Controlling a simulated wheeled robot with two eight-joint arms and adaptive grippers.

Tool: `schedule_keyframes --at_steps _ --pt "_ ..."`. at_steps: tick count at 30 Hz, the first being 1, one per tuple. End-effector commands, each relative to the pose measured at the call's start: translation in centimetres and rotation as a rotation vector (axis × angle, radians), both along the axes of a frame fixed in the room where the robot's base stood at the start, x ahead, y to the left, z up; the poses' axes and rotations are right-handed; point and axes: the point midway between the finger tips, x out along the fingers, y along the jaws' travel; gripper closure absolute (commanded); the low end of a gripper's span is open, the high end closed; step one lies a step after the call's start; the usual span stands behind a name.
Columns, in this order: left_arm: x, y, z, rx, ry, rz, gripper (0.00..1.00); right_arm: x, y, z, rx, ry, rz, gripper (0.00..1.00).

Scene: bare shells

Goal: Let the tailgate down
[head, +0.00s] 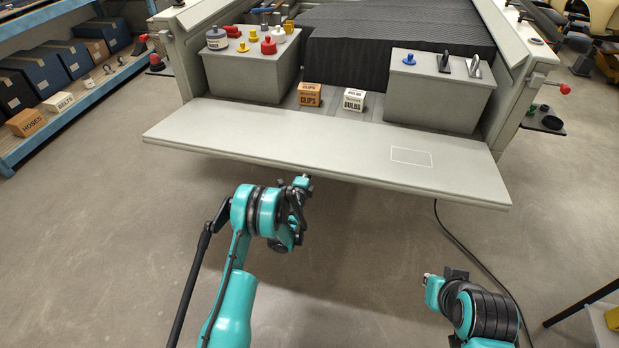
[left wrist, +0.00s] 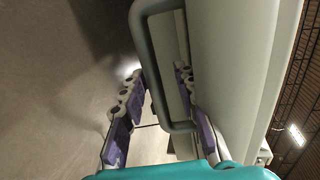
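The tailgate (head: 330,148) is a pale grey-green panel that lies lowered, about level, and sticks out from the truck bed towards me. My left gripper (head: 303,184) is just under its front edge. In the left wrist view a grey bar handle (left wrist: 157,75) stands out from the tailgate's pale face (left wrist: 215,60). The two fingers of my left gripper (left wrist: 158,82) are spread, one on each side of the handle bar, with gaps visible. My right gripper (head: 440,282) is at the lower right, apart from the tailgate; its fingers are not clear.
Bins carrying knobs (head: 245,75) and levers (head: 440,95) stand in the bed behind the tailgate, with CLIPS (head: 309,96) and BULBS (head: 354,101) boxes between. A shelf (head: 80,95) is at left. A cable (head: 465,250) lies on the floor at right. The floor before the tailgate is otherwise clear.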

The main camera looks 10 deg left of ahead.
Motion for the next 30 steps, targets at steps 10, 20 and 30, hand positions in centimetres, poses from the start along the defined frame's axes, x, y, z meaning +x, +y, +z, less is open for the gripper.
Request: schedule_keyframes --at_steps 10,20,30 --pt "-0.1 0.0 5.9 0.000 -0.001 0.001 0.66 0.0 0.0 0.0 0.000 0.000 0.000 1.00" --pt "-0.1 0.1 6.5 0.000 -0.001 0.001 0.66 0.0 0.0 0.0 0.000 0.000 0.000 1.00" --pt "-0.8 0.1 5.1 0.000 -0.001 0.001 0.66 0.0 0.0 0.0 0.000 0.000 0.000 1.00"
